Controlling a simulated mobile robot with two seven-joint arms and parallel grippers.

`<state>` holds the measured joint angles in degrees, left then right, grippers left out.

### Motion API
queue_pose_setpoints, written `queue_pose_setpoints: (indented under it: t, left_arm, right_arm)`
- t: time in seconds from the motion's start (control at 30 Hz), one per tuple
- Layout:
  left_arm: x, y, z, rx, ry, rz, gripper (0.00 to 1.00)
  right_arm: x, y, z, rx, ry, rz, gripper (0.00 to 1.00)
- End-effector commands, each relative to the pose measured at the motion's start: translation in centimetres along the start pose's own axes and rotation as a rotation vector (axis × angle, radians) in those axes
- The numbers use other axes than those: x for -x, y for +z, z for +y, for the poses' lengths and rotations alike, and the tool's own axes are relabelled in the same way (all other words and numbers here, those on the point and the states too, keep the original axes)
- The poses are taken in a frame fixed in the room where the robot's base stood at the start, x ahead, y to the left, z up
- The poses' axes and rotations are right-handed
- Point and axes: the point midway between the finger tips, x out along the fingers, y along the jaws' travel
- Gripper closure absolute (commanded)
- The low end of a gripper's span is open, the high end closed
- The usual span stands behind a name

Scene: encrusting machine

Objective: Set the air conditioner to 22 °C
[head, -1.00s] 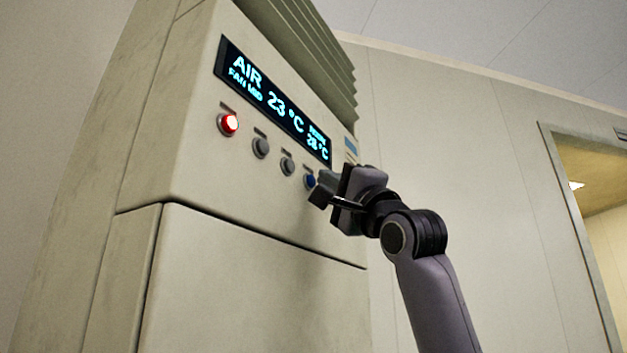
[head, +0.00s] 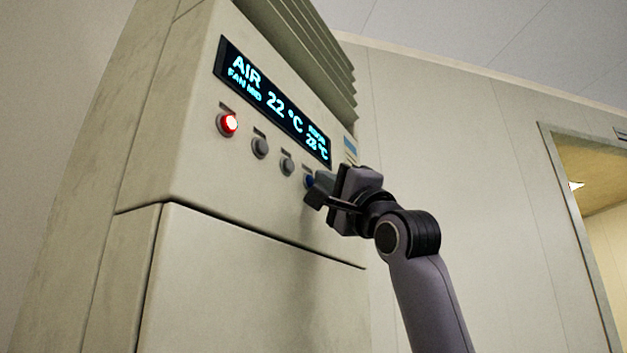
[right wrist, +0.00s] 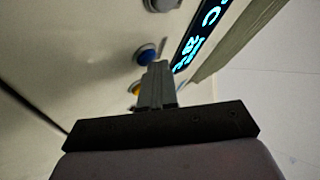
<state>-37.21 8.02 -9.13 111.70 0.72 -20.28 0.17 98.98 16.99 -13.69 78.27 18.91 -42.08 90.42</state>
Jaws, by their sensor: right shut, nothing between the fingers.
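The air conditioner (head: 230,185) is a tall beige cabinet. Its dark display (head: 275,100) reads AIR, FAN MID, 22 °C, and 28 °C in smaller figures. Below it are a lit red button (head: 229,123), two grey buttons (head: 260,147) (head: 287,167) and a blue button (head: 309,181). My right gripper (head: 314,195) is shut and empty, its tips at the blue button and partly covering it. In the right wrist view the fingers (right wrist: 155,85) point at the panel beside the blue button (right wrist: 146,54), and a yellow button (right wrist: 134,89) shows partly behind them. Contact is unclear. My left gripper is out of view.
Slatted vents (head: 310,55) run above the display. A plain panelled wall (head: 455,150) stands behind, with a doorway (head: 590,190) at the far right. The space between my right arm and the doorway is clear.

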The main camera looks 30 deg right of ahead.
Motion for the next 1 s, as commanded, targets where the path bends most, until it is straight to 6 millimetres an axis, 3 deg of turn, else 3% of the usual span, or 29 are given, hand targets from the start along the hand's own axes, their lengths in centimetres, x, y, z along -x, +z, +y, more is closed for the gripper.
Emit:
queue_pose_setpoints:
  t: [0.67,1.0]
  left_arm:
    - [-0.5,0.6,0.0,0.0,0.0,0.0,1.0]
    - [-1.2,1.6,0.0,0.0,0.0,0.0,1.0]
  right_arm:
    - [1.2,-0.8,-0.8,0.0,0.0,0.0,1.0]
    - [3.6,-2.5,-2.4,0.0,-0.001,0.001,1.0]
